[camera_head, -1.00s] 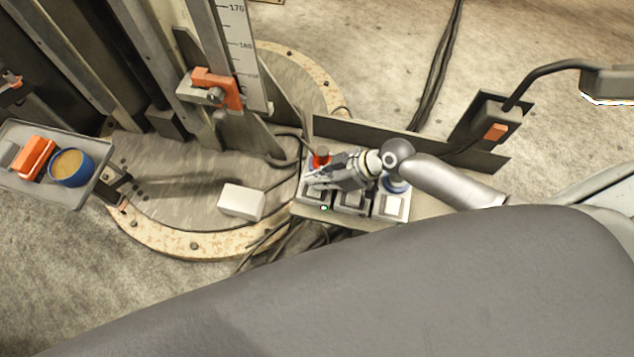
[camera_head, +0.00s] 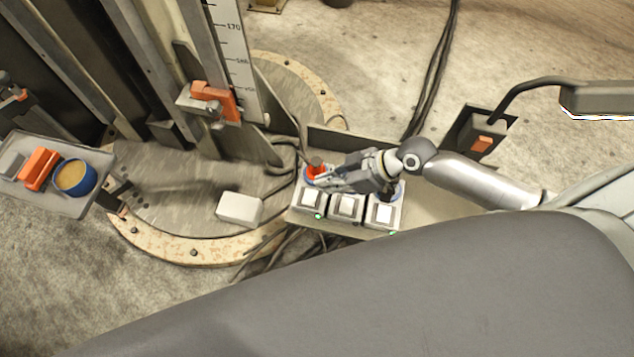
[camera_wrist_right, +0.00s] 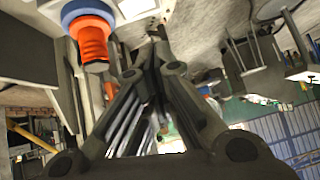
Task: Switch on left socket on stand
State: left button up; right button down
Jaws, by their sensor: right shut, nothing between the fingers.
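A stand (camera_head: 425,212) holds a row of three white-topped switches: left (camera_head: 311,199), middle (camera_head: 346,207) and right (camera_head: 382,214). A small green light shows at the front of the left switch and another at the right switch. I see no lit light at the middle one. Behind the left switch is a red plug (camera_head: 316,169) in a blue-ringed socket; it also shows in the right wrist view (camera_wrist_right: 92,42). My right gripper (camera_head: 322,184) is shut and empty, just behind the left switch and beside the red plug. It partly hides a blue socket at right. My left gripper is not in view.
A white box (camera_head: 239,208) lies left of the stand on the round base. A tray (camera_head: 55,203) with an orange item and a blue cup is at far left. A ruler column (camera_head: 234,60) rises behind. Cables run around the stand, and a grey surface fills the front.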

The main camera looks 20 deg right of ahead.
jog(key=shift+s+v, duration=0.25)
jog(key=shift+v, duration=1.7)
jog(key=shift+a, duration=0.2)
